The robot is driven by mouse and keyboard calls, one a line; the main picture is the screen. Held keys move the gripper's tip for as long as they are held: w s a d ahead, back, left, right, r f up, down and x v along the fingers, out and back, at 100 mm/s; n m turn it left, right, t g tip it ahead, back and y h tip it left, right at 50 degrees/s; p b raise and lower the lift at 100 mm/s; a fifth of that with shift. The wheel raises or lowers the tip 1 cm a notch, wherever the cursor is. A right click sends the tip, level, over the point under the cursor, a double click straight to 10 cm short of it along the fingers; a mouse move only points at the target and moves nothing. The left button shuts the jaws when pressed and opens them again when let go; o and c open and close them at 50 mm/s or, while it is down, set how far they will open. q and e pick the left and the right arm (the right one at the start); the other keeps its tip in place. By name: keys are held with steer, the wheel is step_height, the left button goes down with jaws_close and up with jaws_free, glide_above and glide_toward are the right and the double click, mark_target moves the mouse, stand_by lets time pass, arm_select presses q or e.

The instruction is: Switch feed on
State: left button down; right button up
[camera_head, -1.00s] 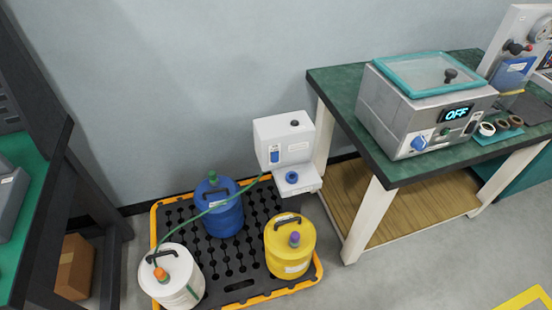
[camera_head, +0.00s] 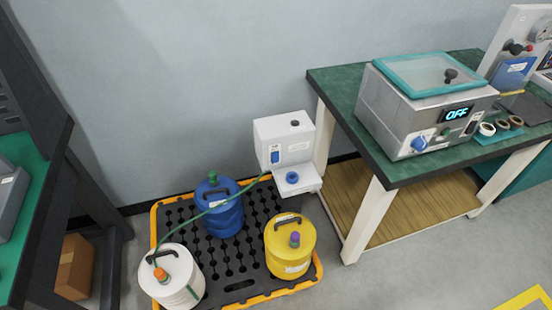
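A white dispenser unit (camera_head: 285,133) is mounted beside the green-topped bench, above the back right corner of the spill pallet. It has a blue switch or label on its front, a dark knob on top and a blue ring on its lower shelf. A green hose (camera_head: 232,199) runs from it to the white canister (camera_head: 172,283) with an orange cap. A grey bath (camera_head: 425,110) with a teal-framed lid stands on the bench; its display (camera_head: 456,113) reads OFF, and a blue knob (camera_head: 418,144) is on its front. Neither gripper is in view.
A black spill pallet (camera_head: 244,284) with an orange rim holds a blue canister (camera_head: 222,212) and a yellow canister (camera_head: 290,249). The green-topped bench (camera_head: 335,88) is at right, with several rings on a teal mat. A dark-framed bench (camera_head: 40,190) is at left. Floor is clear at front right.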

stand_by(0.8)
